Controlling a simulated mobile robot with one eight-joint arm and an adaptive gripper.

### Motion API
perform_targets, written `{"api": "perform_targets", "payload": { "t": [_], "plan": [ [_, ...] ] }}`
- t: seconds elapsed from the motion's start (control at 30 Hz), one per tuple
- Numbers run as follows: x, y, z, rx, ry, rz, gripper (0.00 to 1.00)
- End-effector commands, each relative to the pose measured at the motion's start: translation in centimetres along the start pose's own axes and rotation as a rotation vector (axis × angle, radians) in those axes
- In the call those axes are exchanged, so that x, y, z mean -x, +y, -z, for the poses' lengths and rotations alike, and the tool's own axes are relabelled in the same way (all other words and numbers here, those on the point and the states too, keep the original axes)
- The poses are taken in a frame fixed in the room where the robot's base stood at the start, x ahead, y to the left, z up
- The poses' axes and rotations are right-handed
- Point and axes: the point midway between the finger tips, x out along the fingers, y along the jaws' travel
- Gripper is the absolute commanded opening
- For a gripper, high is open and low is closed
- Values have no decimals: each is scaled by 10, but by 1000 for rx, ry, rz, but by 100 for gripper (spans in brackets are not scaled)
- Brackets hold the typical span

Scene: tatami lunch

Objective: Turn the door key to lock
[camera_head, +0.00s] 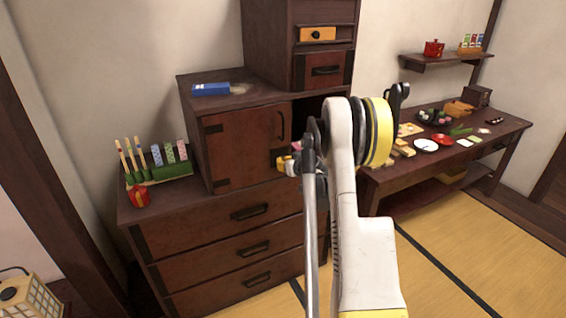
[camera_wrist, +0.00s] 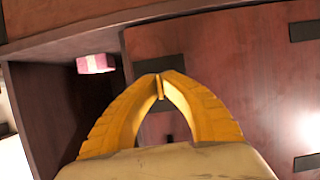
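The dark red-brown cabinet door (camera_head: 240,145) stands in its frame left of a dark open compartment. A curved black handle (camera_head: 281,124) is on its right side. My gripper (camera_head: 285,163) is in front of the door's right edge, below the handle, and partly hidden by my arm. In the wrist view my yellow fingers (camera_wrist: 160,82) come together before the door (camera_wrist: 240,70). A thin gold-coloured strip (camera_wrist: 160,91) shows between their tips; it looks like the edge of the key. The lock is hidden, and I cannot tell the key's angle.
A pink and white box (camera_wrist: 95,63) sits in the compartment beside the door. A rack of coloured pieces (camera_head: 160,170) and a red item (camera_head: 139,196) stand at left. A low table (camera_head: 400,178) with food is at right.

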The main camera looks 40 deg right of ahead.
Motion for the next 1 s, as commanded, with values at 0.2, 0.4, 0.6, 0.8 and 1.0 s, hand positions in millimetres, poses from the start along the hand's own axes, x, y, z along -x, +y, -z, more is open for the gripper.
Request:
{"api": "perform_targets", "payload": {
  "t": [0.2, 0.4, 0.6, 0.8, 1.0],
  "plan": [
    [0, 0, 1, 2, 1, -2, 0],
    [0, 0, 1, 2, 1, -1, 22],
    [0, 0, 0, 1, 0, -1, 27],
    [6, 0, 0, 1, 0, -1, 27],
    [42, 1, 0, 0, 0, -2, 27]
  ]
}}
